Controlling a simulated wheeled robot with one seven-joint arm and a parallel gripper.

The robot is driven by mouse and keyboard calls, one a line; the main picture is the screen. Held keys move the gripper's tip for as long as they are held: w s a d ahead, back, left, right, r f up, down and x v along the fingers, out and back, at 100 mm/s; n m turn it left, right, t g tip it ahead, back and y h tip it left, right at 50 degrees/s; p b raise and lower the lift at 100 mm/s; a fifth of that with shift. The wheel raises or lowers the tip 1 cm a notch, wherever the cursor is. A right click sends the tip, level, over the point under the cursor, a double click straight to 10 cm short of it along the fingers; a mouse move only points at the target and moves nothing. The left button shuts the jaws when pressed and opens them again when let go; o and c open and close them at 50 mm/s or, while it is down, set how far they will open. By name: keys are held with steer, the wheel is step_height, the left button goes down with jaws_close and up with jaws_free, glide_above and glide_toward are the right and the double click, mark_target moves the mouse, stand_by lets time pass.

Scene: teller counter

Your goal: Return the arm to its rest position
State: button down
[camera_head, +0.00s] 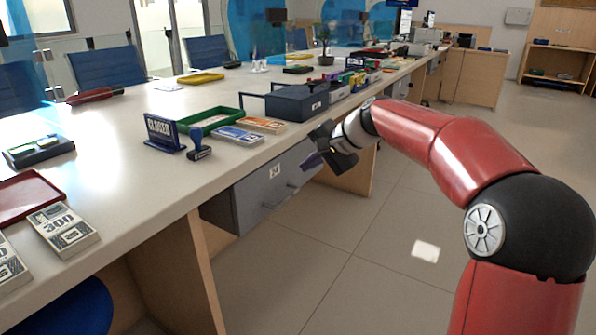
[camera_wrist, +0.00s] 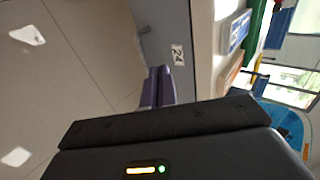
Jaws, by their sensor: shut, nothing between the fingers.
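My gripper (camera_head: 318,160) is at the end of my red arm, which reaches out from the right in the head view. It hangs in front of the counter's edge, close to a grey drawer unit (camera_head: 250,190) marked 24. The gripper's purple fingers also show in the wrist view (camera_wrist: 157,87); they are together with nothing between them. The drawer unit's front (camera_wrist: 185,30) with its label is just beyond the fingers in the wrist view. The drawer looks shut.
The long counter (camera_head: 120,135) carries a CLOSED sign (camera_head: 162,132), a stamp (camera_head: 199,146), a green tray (camera_head: 212,121), banknote bundles (camera_head: 62,228) and a dark box (camera_head: 298,103). Open tiled floor (camera_head: 370,260) lies beneath and right of the arm.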

steer(key=s+d+f+n+h, duration=0.2)
steer(key=s+d+f, duration=0.1)
steer(key=s, duration=0.9)
steer(key=s+d+f+n+h, duration=0.2)
steer(key=s+d+f+h, duration=0.1)
steer(key=s, duration=0.9)
steer(key=s+d+f+n+h, duration=0.2)
steer(key=s+d+f, duration=0.1)
steer(key=s, duration=0.8)
steer(key=shift+s+d+f+n+h, duration=0.35)
steer(key=shift+s+d+n+h, duration=0.05)
steer(key=shift+d, duration=0.35)
